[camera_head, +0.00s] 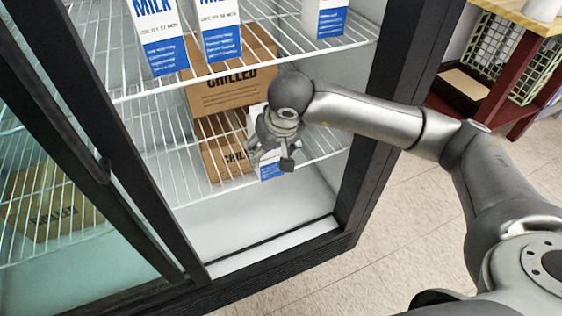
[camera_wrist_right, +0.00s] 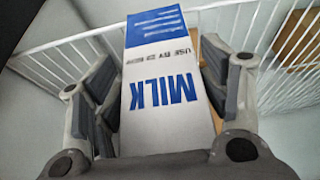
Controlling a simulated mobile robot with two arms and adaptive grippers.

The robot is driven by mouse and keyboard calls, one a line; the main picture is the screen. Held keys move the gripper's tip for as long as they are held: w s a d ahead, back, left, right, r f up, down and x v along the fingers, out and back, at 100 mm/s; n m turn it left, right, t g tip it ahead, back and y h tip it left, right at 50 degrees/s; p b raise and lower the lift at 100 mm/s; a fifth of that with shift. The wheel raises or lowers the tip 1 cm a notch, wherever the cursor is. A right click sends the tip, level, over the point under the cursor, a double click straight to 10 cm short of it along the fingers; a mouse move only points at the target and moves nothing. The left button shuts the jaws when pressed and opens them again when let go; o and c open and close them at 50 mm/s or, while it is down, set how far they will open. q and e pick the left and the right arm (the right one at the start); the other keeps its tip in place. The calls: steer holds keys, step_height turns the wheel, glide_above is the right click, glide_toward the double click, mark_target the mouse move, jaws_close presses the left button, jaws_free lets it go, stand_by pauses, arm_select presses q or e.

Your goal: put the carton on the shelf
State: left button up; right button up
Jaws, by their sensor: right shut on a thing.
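The milk carton (camera_wrist_right: 166,60), white with a blue band, fills the middle of the right wrist view, between the pads of my right gripper (camera_wrist_right: 165,105). In the head view my right gripper (camera_head: 271,158) reaches into the open fridge and is shut on this carton (camera_head: 272,171). The carton's blue part shows below the fingers, and the gripper hides most of the rest. It is at the lower wire shelf (camera_head: 322,146), near its front edge. I cannot tell whether it touches the shelf. My left gripper is not in view.
Several milk cartons (camera_head: 219,30) stand on the upper wire shelf (camera_head: 300,46), above my right gripper. Brown boxes marked CHILLED (camera_head: 232,92) stand behind them and on the lower shelf. A dark door frame (camera_head: 100,150) bounds the opening at left, a dark post (camera_head: 405,60) at right.

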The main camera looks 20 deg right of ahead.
steer(key=w, duration=0.4)
steer(key=w+f, duration=0.1)
steer(key=w, duration=0.1)
steer(key=shift+w+a, duration=0.15)
steer(key=shift+w, duration=0.1)
steer(key=shift+f, duration=0.1)
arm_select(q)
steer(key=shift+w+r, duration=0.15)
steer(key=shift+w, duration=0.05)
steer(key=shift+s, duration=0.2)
arm_select(e)
steer(key=shift+f, duration=0.1)
steer(key=o, duration=1.8)
steer(key=shift+s+f, duration=0.1)
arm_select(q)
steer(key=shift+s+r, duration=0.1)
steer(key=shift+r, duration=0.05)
arm_select(e)
steer(key=shift+o, duration=0.7)
